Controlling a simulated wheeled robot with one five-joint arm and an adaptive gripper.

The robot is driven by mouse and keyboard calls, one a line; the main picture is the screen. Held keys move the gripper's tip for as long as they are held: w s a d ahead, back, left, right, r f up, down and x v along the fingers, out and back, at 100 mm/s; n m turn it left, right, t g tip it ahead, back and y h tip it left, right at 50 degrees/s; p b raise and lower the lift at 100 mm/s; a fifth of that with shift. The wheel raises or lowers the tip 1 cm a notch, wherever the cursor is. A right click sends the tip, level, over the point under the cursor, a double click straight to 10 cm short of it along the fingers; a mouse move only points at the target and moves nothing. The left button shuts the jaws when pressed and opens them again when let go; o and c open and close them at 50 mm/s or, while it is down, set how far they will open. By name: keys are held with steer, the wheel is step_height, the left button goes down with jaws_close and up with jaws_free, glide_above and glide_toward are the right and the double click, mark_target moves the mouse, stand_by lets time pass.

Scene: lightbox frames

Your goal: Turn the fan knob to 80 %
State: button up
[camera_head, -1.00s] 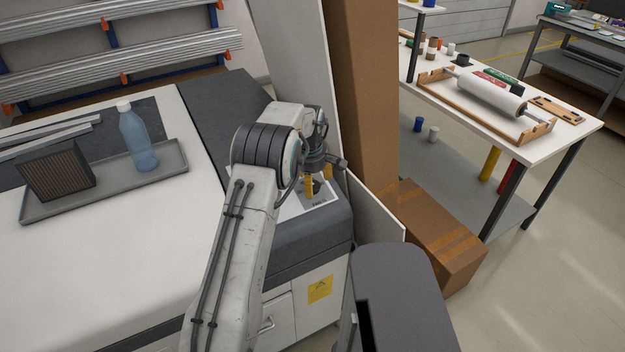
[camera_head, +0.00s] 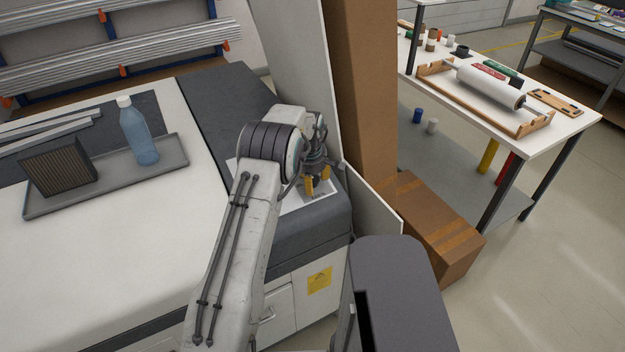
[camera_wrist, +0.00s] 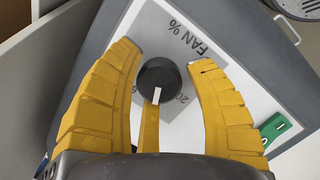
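The fan knob (camera_wrist: 158,78) is a round black dial in the wrist view, with a white pointer mark facing the bottom of the picture. My gripper (camera_wrist: 164,56) has yellow fingers spread left and right of the knob, with visible gaps. A third yellow finger lies below the knob in the picture. Other scale numbers are hidden or unreadable. In the head view my gripper (camera_head: 317,182) points down over the panel at the machine's corner; the knob is hard to make out there.
A tall cardboard box (camera_head: 362,95) and a white board stand close right of the arm. A grey tray (camera_head: 110,184) with a blue bottle (camera_head: 139,132) lies at left.

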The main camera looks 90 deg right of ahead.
steer(key=c, duration=0.8)
steer(key=shift+f+b, duration=0.2)
steer(key=shift+b, duration=0.4)
steer(key=shift+c, duration=0.2)
steer(key=shift+m+b, duration=0.7)
steer(key=shift+b, duration=0.4)
steer(key=shift+r+m+b, duration=0.2)
steer(key=shift+m+b, duration=0.1)
steer(key=shift+m, duration=0.6)
steer(key=o, duration=1.2)
steer(key=shift+r, duration=0.15)
